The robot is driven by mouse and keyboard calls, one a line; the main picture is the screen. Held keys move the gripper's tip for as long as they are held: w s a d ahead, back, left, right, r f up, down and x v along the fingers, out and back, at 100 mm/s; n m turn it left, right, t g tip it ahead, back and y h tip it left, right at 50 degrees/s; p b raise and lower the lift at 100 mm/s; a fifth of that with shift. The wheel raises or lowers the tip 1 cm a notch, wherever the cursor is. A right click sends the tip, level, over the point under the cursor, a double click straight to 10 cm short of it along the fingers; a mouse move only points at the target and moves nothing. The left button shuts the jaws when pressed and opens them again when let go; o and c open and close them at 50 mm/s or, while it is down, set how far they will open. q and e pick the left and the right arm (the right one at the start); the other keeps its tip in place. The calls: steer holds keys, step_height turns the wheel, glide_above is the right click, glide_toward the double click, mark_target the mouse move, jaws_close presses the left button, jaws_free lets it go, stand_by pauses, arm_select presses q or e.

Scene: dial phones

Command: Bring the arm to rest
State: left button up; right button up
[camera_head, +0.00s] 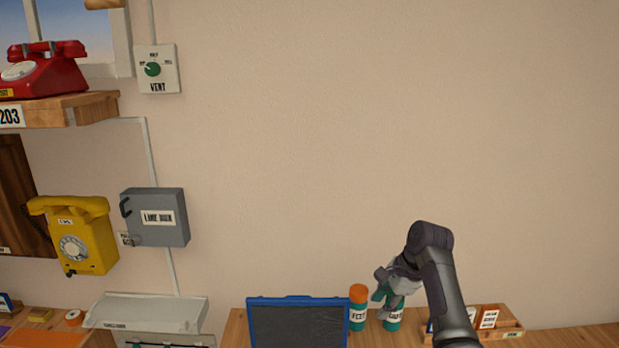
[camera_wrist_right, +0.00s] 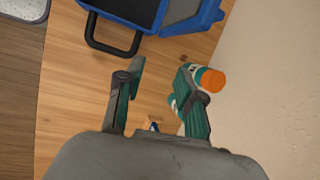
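My right arm (camera_head: 443,290) reaches in from the lower right in the head view. Its gripper (camera_head: 384,286) hangs over the wooden table, close to two green bottles. One is a bottle with an orange cap (camera_head: 358,306). The other green bottle (camera_head: 393,322) is partly hidden behind the gripper. In the right wrist view the gripper (camera_wrist_right: 162,88) has its two fingers well apart, with bare table showing between them. An orange-capped bottle (camera_wrist_right: 210,80) shows just beyond the right finger; I cannot tell if they touch. My left gripper is in neither view.
A blue-framed dark board (camera_head: 298,325) stands left of the bottles. A wooden tray with cards (camera_head: 510,327) sits to the right. A yellow phone (camera_head: 88,240), grey box (camera_head: 158,217) and vent switch (camera_head: 158,69) are on the wall. The wall area above the gripper is clear.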

steer(key=s+d+f+n+h, duration=0.2)
steer(key=s+d+f+n, duration=0.15)
steer(key=s+f, duration=0.6)
steer(key=s+d+f+n+h, duration=0.1)
steer(key=s+d+f+n, duration=0.1)
steer(key=s+f+n, duration=0.55)
steer(key=s+a+r+n+t, duration=0.15)
steer(key=s+n, duration=0.25)
steer(key=s, duration=0.9)
steer(key=s+r+n, duration=0.2)
steer(key=s+n, duration=0.2)
steer(key=s, duration=0.9)
step_height(320, 180, down, 31)
steer(key=s+g+b, duration=0.1)
steer(key=s+b, duration=0.1)
steer(key=b, duration=0.1)
steer(key=s+d+f+g+b, duration=0.1)
steer(key=s+d+f+b, duration=0.1)
steer(key=s+f, duration=1.3)
steer(key=shift+s+d+f+h, duration=0.3)
steer(key=shift+f+h, duration=0.1)
steer(key=shift+f, duration=0.55)
